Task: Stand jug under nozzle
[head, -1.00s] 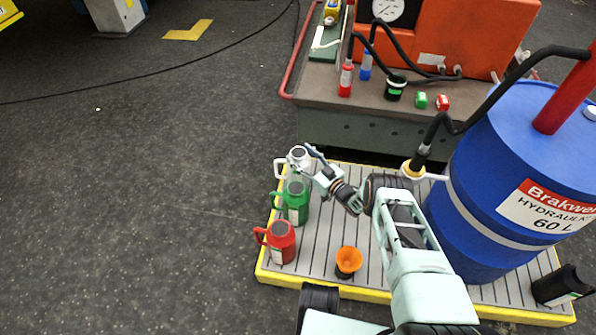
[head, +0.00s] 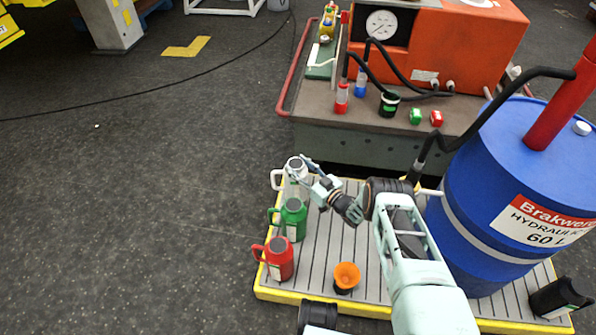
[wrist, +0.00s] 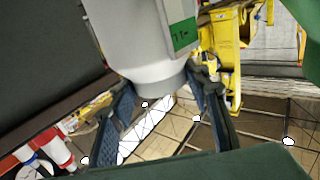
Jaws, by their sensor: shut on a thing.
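My gripper (head: 305,176) is shut on the white jug (head: 296,165), at the back left of the slatted drip pallet (head: 325,258). In the wrist view the jug's pale grey body (wrist: 168,45), with a green label, sits between the two fingers (wrist: 165,105). I cannot tell whether the jug touches the pallet. The nozzle at the end of the black hose (head: 421,160) hangs beside the blue drum (head: 475,205), to the right of the jug. My arm hides most of the nozzle and the place below it.
A green jug (head: 291,220) and a red jug (head: 279,260) stand in front of the white one. An orange funnel (head: 346,277) stands on the pallet's front part. A black bottle (head: 558,299) is at the front right. A grey bench (head: 350,146) stands behind the pallet.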

